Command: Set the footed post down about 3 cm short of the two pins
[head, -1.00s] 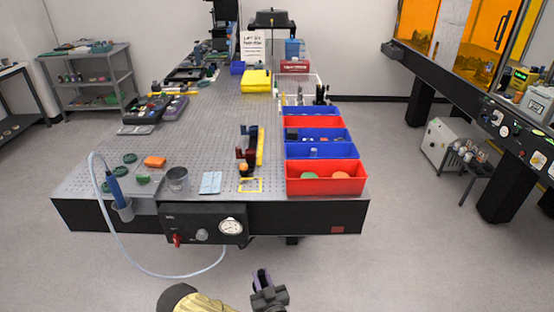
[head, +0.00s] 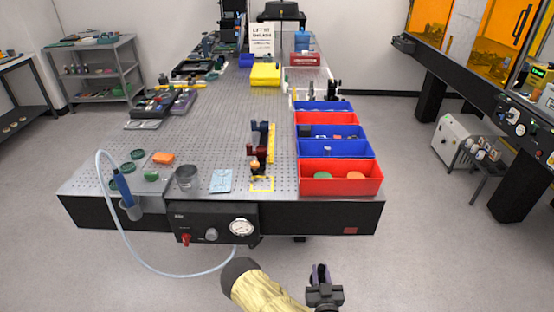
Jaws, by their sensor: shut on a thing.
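My gripper (head: 320,270) is low in the head view, in front of the bench's near edge and apart from it. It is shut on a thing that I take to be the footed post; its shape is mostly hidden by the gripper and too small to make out. I cannot pick out the two pins for certain. On the perforated bench top (head: 225,130) a yellow square outline (head: 262,184) lies near the front edge. Behind it are a small orange ball-topped piece (head: 255,165), dark red and blue pieces (head: 258,138) and a yellow strip (head: 271,140).
Red and blue bins (head: 340,178) line the bench's right side. A gauge box (head: 212,222) and a looped hose (head: 150,267) are at the front.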

